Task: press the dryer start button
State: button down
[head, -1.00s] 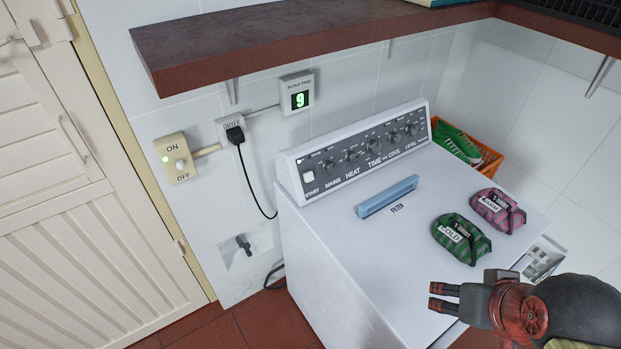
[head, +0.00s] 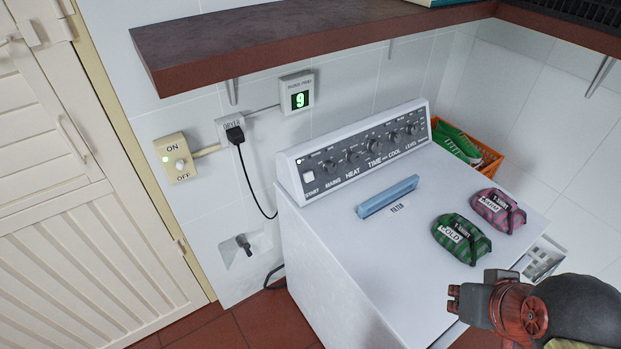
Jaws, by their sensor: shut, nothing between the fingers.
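The white dryer (head: 335,262) stands against the tiled wall. Its dark control panel (head: 365,148) runs along the back edge of the top. The square white start button (head: 308,177) is at the panel's left end, above the word START. Knobs marked MAINS, HEAT, TIME, COOL and LEVEL sit to its right. My gripper (head: 453,299) is at the lower right, over the dryer's front right part, well apart from the button. Its fingers are shut and empty and point left.
A blue filter handle (head: 388,195), a green bundle (head: 461,238) and a pink bundle (head: 497,211) are on the dryer top. A brown shelf (head: 300,40) overhangs the panel. An orange basket (head: 489,160) stands behind.

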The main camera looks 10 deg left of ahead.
aim_at(309, 176)
jog(key=j+z, duration=0.35)
jog(key=k+j+z, duration=0.2)
jog(key=j+z, duration=0.2)
jog(key=j, duration=0.15)
